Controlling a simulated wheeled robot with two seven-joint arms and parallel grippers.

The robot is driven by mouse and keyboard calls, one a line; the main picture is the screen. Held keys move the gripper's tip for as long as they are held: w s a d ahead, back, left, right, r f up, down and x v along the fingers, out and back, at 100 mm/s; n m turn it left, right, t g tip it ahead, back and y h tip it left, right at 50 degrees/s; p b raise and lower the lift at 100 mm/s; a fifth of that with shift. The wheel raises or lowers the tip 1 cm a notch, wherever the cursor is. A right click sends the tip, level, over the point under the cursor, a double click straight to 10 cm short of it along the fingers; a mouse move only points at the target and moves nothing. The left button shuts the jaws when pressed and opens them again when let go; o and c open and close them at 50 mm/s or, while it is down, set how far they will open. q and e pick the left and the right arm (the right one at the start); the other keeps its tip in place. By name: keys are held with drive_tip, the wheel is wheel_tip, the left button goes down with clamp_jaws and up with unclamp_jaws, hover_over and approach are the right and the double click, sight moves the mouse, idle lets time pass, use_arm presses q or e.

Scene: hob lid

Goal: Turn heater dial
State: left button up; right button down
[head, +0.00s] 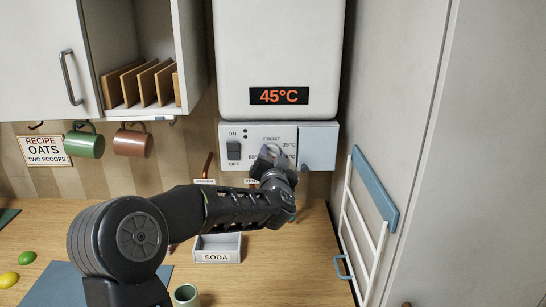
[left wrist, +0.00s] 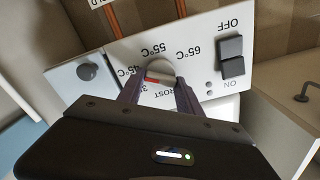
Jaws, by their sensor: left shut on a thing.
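The heater dial (left wrist: 160,71) is a pale round knob with a red mark, on the white control panel (left wrist: 110,52). In the left wrist view the panel is upside down, and the red mark is on the side of the 45°C and 35 labels. My left gripper (left wrist: 160,93) is shut on the dial, one finger on each side. In the head view my left gripper (head: 274,158) and arm hide most of the dial and some labels. The heater display (head: 279,96) reads 45°C. My right gripper is not in view.
An ON/OFF switch (head: 234,150) sits left of the dial and a blue-grey cover (head: 318,147) to its right. Mugs hang at left, a green one (head: 85,143) and a brown one (head: 132,141). A SODA tray (head: 217,248) stands on the counter below. A rack (head: 362,215) leans at right.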

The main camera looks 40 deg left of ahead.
use_arm(q)
drive_tip(key=c, duration=0.6)
